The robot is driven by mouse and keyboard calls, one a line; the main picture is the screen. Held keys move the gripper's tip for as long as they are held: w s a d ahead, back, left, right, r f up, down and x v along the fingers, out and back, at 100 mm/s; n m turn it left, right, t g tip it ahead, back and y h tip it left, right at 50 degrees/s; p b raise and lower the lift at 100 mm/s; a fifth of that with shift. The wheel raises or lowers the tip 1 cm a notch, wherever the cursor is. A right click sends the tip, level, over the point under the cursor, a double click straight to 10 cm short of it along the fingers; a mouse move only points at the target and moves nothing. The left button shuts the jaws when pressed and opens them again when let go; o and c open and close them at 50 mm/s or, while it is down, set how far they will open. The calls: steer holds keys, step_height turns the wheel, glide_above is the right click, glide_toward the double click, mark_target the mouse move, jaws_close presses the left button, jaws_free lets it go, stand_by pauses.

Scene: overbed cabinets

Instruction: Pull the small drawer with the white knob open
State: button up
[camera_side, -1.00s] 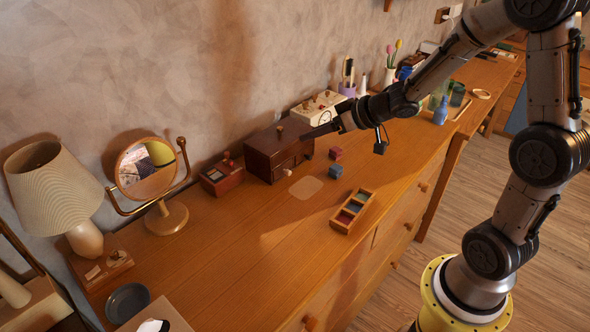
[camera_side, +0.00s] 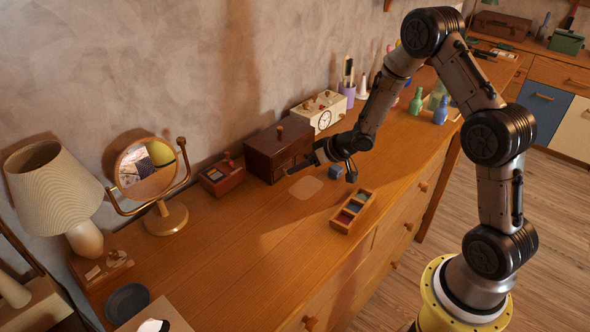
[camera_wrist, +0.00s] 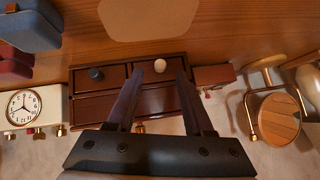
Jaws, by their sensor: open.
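The small dark red-brown wooden cabinet (camera_side: 272,148) stands on the dresser top against the wall. The small drawer (camera_wrist: 150,74) with the white knob (camera_wrist: 160,64) looks shut; the other has a dark knob (camera_wrist: 96,73). My gripper (camera_wrist: 159,72) is open and empty, its fingers appearing on either side of the white knob.
A cream clock box (camera_side: 319,112) stands beside the cabinet. A blue block (camera_side: 336,171) and a wooden tray (camera_side: 341,226) lie near my gripper. A flat tan patch (camera_side: 306,187) lies in front of the cabinet.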

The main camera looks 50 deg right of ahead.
steer(key=shift+x, duration=1.35)
steer(key=shift+c, duration=0.2)
jaws_close()
steer(key=shift+s, duration=0.1)
